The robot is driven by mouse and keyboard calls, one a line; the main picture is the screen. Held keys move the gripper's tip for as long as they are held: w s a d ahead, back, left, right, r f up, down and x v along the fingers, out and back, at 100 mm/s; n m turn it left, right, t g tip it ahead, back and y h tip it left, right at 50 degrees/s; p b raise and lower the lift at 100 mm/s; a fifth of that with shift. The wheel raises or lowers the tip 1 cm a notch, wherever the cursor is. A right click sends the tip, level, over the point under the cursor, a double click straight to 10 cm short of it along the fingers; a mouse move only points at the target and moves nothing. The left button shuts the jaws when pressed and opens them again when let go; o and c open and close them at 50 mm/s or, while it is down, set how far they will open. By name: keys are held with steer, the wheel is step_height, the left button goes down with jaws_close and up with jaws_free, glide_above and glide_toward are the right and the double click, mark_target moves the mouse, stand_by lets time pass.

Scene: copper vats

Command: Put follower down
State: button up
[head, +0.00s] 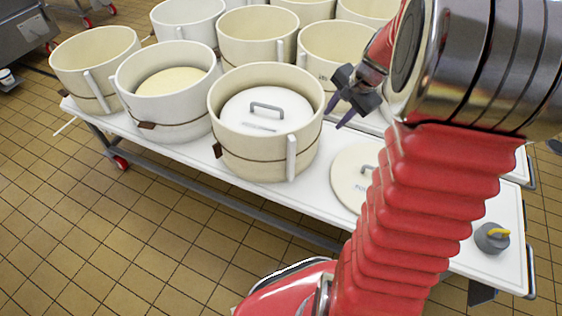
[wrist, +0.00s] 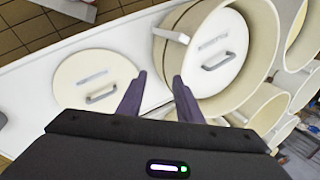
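A round cream disc with a grey bar handle, which looks like a follower (head: 349,183), lies flat on the white table, partly hidden by my arm. I cannot read the lettering on either disc. My gripper (head: 336,114) is open and empty, above the table just right of that mould. In the wrist view its purple fingers (wrist: 158,92) stand apart.
Several other cream moulds stand close behind and left; one (head: 171,80) holds a pale yellow mass. Tiled floor (head: 130,230) is clear in front.

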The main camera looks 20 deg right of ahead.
steer(key=s+a+r+n, duration=0.3)
steer(key=s+a+n, duration=0.2)
steer(key=a, duration=0.3)
steer(key=s+a+r+n+t, duration=0.1)
steer(key=s+a+r+n, duration=0.3)
steer(key=a, duration=0.4)
steer(key=s+a+r+n+h, duration=0.1)
steer(key=s+a+r+n, duration=0.3)
steer(key=s+a, duration=0.4)
steer(key=shift+s+a+n+t, duration=0.3)
steer(key=shift+a+n, duration=0.05)
steer(key=shift+n, duration=0.55)
steer(key=shift+s, duration=0.1)
